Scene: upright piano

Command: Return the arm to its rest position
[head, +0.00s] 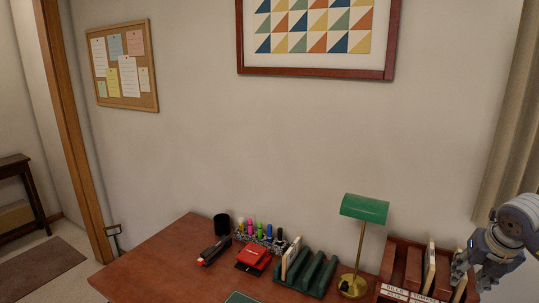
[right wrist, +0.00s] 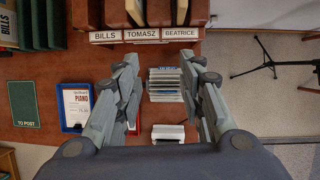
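My right gripper (head: 468,272) is at the right edge of the head view, in front of the wooden letter sorter (head: 414,249). In the right wrist view my right gripper (right wrist: 166,66) is open, with its two fingers wide apart and nothing held between them. Beyond and below the fingers, a stack of papers or envelopes (right wrist: 166,84) and a white object (right wrist: 168,132) lie on the desk. The sorter's front (right wrist: 145,36) shows labels reading BILLS, TOMASZ and BEATRICE, with pale envelopes in its slots. My left arm and gripper are out of view.
The reddish desk (head: 165,262) holds a green lamp (head: 364,208), green rack (head: 307,273), red hole punch (head: 254,257), stapler (head: 214,250) and black cup (head: 222,224). A blue-framed paper (right wrist: 76,106) and green "TO POST" mat (right wrist: 24,104) lie left of the gripper. A black stand (right wrist: 268,58) is right.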

